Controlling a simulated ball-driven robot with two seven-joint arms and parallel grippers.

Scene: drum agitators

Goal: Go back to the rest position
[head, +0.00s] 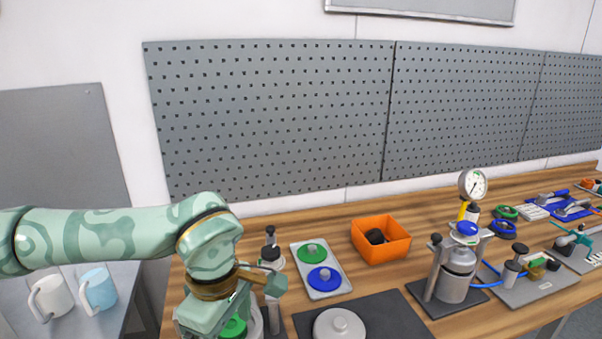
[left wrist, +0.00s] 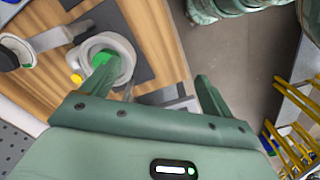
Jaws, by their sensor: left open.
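My left arm comes in from the left in the head view, reaching over the table's left end. My left gripper (head: 245,297) points down there, above a pale vessel with a green top (head: 233,328), which it partly hides. In the left wrist view my left gripper (left wrist: 158,88) has its two fingers wide apart with nothing between them. One finger overlaps the green top (left wrist: 103,60) in that view; I cannot tell whether it touches. My right gripper is in neither view.
On the wooden table stand a tray with green and blue lids (head: 320,284), an orange bin (head: 381,251), a grey lid (head: 339,325) on a dark mat and a metal vessel with gauge (head: 457,270). Mugs (head: 97,291) stand at left. A pegboard (head: 270,120) rises behind.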

